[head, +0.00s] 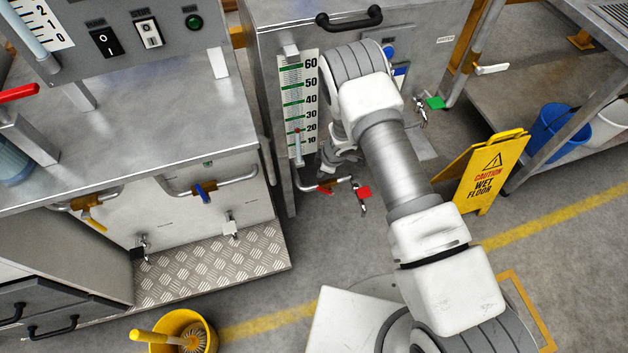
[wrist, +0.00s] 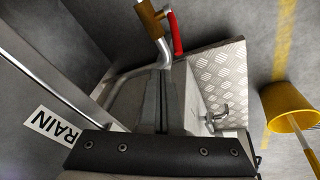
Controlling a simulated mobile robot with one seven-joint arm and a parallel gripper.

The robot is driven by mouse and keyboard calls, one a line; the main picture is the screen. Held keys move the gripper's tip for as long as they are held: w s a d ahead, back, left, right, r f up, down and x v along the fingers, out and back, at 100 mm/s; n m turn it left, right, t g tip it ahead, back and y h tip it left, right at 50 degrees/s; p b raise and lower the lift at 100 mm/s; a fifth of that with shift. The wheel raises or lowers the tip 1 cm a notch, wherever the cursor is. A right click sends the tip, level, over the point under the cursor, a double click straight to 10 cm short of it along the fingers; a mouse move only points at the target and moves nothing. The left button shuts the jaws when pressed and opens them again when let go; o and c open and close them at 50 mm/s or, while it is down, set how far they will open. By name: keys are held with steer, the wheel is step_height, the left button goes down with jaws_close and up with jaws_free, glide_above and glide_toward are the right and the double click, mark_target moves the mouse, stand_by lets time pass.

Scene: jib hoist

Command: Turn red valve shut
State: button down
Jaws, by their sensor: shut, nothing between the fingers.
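A red valve lever (head: 326,187) sits on a thin pipe low on the front of the grey tank in the head view. In the wrist view the red lever (wrist: 178,35) lies beside a brass valve body (wrist: 150,20) and roughly along its pipe. My gripper (head: 334,158) is close to this valve, just above it in the head view, partly hidden by my arm. In the wrist view my gripper (wrist: 163,72) is shut and empty, its fingertips near the pipe; I cannot tell whether they touch it.
A red tag (head: 364,192) hangs by a tap right of the valve. Another red lever (head: 20,92) is at the left bench. A yellow bucket (head: 183,332) and a wet-floor sign (head: 491,172) stand on the floor. A checker-plate step (head: 215,275) lies left.

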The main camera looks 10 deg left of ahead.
mark_target(324, 191)
steer(key=s+a+r+n+g, duration=0.1)
steer(key=s+a+n+g, duration=0.1)
steer(key=s+a+n, duration=0.15)
steer(key=d+b+x, duration=0.1)
steer(key=b+x, duration=0.3)
steer(key=x, duration=0.6)
steer(key=shift+w+d+r+n, duration=0.1)
steer(key=shift+w+d+r, duration=0.15)
steer(key=shift+d, duration=0.3)
steer(key=shift+w+d+r+n, duration=0.15)
steer(key=shift+d+r, duration=0.2)
steer(key=shift+d, duration=0.15)
steer(key=shift+w+d+r+n, duration=0.1)
steer(key=shift+w+d+r, duration=0.2)
steer(key=shift+d, duration=0.25)
